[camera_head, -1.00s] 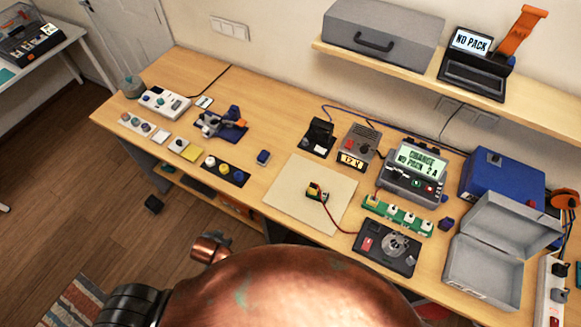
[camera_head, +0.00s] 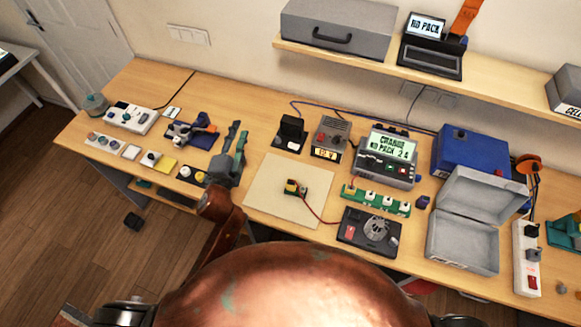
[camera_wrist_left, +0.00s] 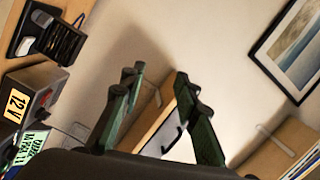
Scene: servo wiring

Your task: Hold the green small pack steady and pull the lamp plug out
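The small pack (camera_head: 299,191) lies on a beige mat (camera_head: 262,205) in the head view. It looks dark green with a yellow part on top, and its details are small. A red lead (camera_head: 318,213) runs from it to a black board with a round, finned part (camera_head: 377,227), which may be the lamp. My left gripper (camera_head: 240,140) is to the left of the mat, its fingers pointing up and away from me, apart from the pack. In the left wrist view its green fingers (camera_wrist_left: 160,88) are spread with nothing between them. My right gripper is not in view.
A charger with a lit screen (camera_head: 387,152), a 12 V box (camera_head: 331,140) and a green strip of sockets (camera_head: 376,199) stand beyond and right of the mat. An open grey case (camera_head: 462,250) is further right. A shelf (camera_head: 400,68) overhangs the back.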

